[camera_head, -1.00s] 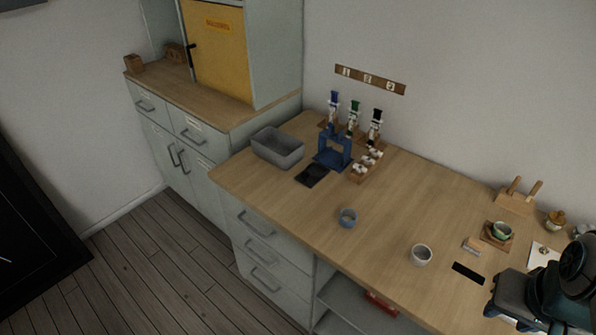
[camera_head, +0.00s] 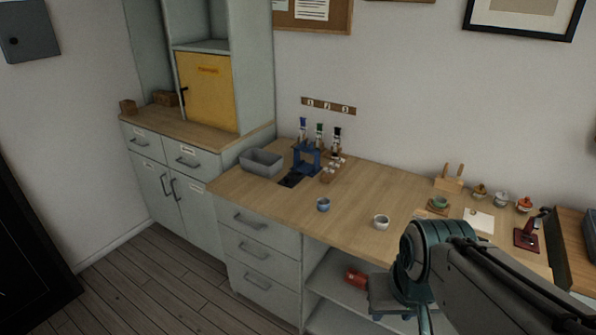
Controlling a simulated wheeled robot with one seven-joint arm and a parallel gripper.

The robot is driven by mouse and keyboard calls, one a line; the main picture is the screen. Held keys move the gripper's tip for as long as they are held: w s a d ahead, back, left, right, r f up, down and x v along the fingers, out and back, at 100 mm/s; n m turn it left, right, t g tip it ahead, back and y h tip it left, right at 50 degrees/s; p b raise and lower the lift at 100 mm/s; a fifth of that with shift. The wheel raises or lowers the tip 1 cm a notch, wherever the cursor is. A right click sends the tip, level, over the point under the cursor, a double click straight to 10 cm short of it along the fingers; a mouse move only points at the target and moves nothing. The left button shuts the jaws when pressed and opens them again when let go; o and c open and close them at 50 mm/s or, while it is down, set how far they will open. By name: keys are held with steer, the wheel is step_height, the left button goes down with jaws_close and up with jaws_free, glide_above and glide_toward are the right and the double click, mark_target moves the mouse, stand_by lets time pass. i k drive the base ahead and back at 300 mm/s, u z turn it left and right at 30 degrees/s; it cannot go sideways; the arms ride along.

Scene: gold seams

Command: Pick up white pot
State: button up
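A small white cup-like pot (camera_head: 381,222) stands upright near the front edge of the wooden counter. A small whitish lidded-looking pot (camera_head: 501,199) stands at the back right of the counter; its details are too small to tell. My gripper (camera_head: 402,312) is at the lower middle right, in front of the counter and below its top, apart from both pots. Its fingertips are not clear, so I cannot tell whether it is open. No held thing shows.
A blue cup (camera_head: 323,204) stands left of the white cup-like pot. A grey bin (camera_head: 262,161) and a blue stand (camera_head: 306,158) are further back. A yellowish pot (camera_head: 479,191) and an orange pot (camera_head: 524,204) flank the whitish one. A red object (camera_head: 356,276) lies on the shelf below.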

mark_target(381, 222)
steer(key=u, duration=0.05)
steer(key=i, duration=0.95)
steer(key=z, duration=3.25)
steer(key=k, duration=0.65)
steer(key=u, duration=1.55)
